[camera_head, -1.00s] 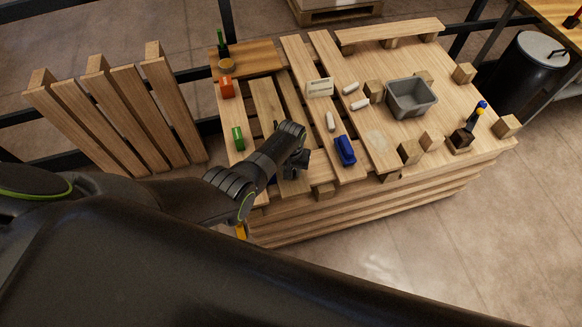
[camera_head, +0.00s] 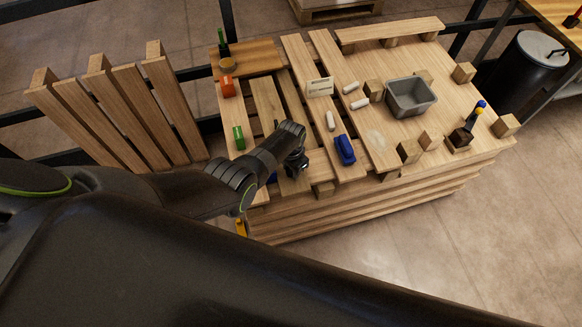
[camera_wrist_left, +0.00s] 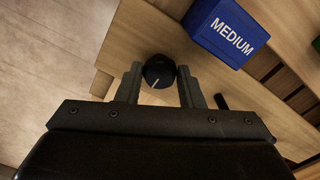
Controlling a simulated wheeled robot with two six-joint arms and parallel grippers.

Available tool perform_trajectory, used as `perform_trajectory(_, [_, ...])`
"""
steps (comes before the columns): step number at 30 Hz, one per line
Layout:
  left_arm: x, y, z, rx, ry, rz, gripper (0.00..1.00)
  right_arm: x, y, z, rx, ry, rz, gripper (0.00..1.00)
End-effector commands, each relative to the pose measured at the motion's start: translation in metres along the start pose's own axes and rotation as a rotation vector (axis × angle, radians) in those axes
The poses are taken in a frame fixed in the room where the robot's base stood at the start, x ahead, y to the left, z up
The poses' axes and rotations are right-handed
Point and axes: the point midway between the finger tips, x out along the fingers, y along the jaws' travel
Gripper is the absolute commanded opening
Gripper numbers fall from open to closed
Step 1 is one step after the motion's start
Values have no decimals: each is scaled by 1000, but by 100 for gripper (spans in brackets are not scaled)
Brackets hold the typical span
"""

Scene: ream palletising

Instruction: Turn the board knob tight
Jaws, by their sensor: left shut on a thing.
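The board knob (camera_wrist_left: 158,72) is a round black knob with a white pointer line, standing at the edge of a wooden plank in the left wrist view. My left gripper (camera_wrist_left: 160,80) has one finger on each side of it and is shut on it. In the head view my left gripper (camera_head: 298,164) is at the near edge of the slatted pallet, and the knob is hidden there by the gripper and wrist. My right gripper is in neither view.
A blue block marked MEDIUM (camera_wrist_left: 229,33) is close beside the knob. Orange (camera_head: 228,86) and green (camera_head: 239,137) blocks line the left plank. A blue object (camera_head: 345,150), white sticks, a grey bin (camera_head: 411,97) and wooden cubes stand on the right.

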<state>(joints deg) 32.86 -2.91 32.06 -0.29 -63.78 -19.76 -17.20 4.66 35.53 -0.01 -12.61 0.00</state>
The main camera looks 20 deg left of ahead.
Motion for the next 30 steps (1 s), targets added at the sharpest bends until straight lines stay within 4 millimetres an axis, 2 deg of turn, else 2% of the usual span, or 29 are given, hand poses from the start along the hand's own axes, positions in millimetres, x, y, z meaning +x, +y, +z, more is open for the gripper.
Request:
perform_trajectory(14, [0,0,0,14,0,-1,11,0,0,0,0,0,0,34])
perform_trajectory(15, [0,0,0,14,0,-1,39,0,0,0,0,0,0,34])
perform_trajectory(19, [0,0,0,13,0,0,56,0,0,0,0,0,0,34])
perform_trajectory(30, [-4,0,0,12,0,0,56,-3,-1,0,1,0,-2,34])
